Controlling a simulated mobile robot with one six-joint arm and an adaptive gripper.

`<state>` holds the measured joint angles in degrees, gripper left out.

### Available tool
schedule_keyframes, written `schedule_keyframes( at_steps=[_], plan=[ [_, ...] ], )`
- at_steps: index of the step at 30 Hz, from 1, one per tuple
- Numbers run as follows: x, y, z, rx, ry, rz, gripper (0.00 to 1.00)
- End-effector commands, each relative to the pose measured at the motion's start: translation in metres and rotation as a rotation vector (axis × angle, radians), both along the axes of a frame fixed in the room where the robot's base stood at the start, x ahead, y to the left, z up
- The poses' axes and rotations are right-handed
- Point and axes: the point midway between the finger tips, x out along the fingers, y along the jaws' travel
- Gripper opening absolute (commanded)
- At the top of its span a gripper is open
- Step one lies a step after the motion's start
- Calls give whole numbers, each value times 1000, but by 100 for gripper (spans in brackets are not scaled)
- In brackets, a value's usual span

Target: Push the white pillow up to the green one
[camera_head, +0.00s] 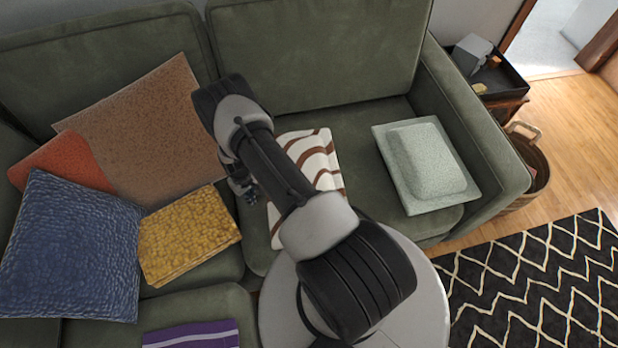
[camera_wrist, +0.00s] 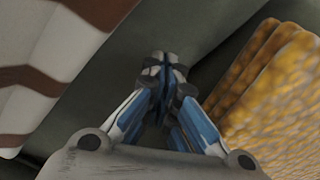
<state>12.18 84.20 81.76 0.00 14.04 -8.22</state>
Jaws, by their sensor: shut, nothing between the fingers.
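The white pillow (camera_head: 326,160) with brown wavy stripes lies on the sofa seat, partly hidden behind my arm in the head view. In the wrist view the white pillow (camera_wrist: 45,60) is at the upper left. The pale green pillow (camera_head: 425,165) lies flat on the seat to its right, near the armrest, with a strip of bare seat between them. My gripper (camera_head: 247,194) is at the left side of the white pillow. In the wrist view my gripper (camera_wrist: 163,75) is shut and empty, with a gap to the white pillow; contact is not seen.
A yellow pillow (camera_head: 188,232) lies close to the left of my gripper. Blue (camera_head: 70,245), orange (camera_head: 62,160) and brown (camera_head: 140,130) pillows sit farther left. The green sofa's armrest (camera_head: 480,130) bounds the right side, its backrest (camera_head: 320,50) the rear.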

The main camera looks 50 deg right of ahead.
Motion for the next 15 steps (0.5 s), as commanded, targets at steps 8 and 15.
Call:
schedule_keyframes(
  at_steps=[8, 15],
  plan=[
    [-1, -2, 0, 0, 0, -1, 0],
    [-10, -16, 0, 0, 1, -2, 0]
  ],
)
